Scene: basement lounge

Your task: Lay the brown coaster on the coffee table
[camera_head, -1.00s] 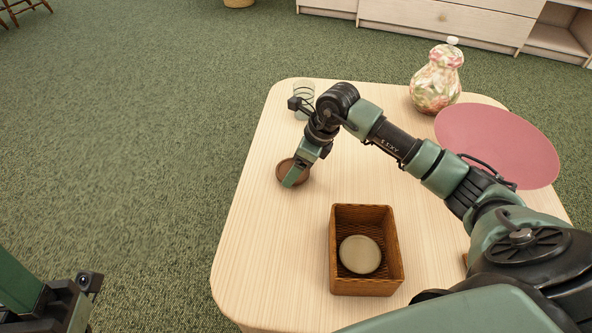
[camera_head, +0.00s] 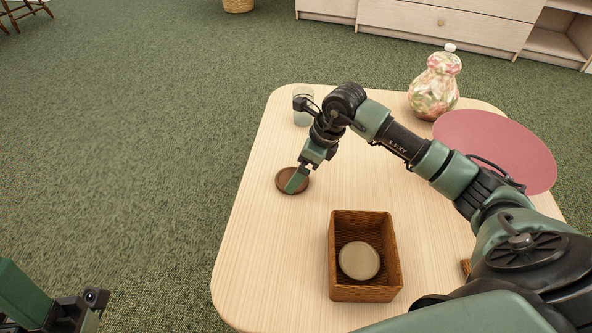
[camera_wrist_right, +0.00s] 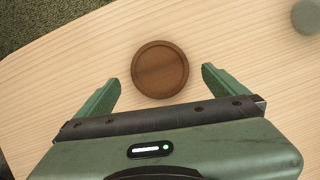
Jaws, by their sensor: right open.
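The round brown coaster (camera_head: 285,179) lies flat on the light wooden coffee table (camera_head: 255,245), near its left edge. My right gripper (camera_head: 297,184) is over the coaster in the head view and hides part of it. In the right wrist view the coaster (camera_wrist_right: 160,69) shows whole, just beyond and between the two spread green fingertips (camera_wrist_right: 160,82), with nothing held between them. My left gripper (camera_head: 92,312) is only partly in the picture at the lower left, away from the table; its fingers cannot be made out.
A wicker basket (camera_head: 335,283) holding a beige round item (camera_head: 359,260) stands at the table's front. A glass (camera_head: 303,107), a floral jar (camera_head: 434,87) and a pink round mat (camera_head: 497,150) are farther back. The table's left front is clear.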

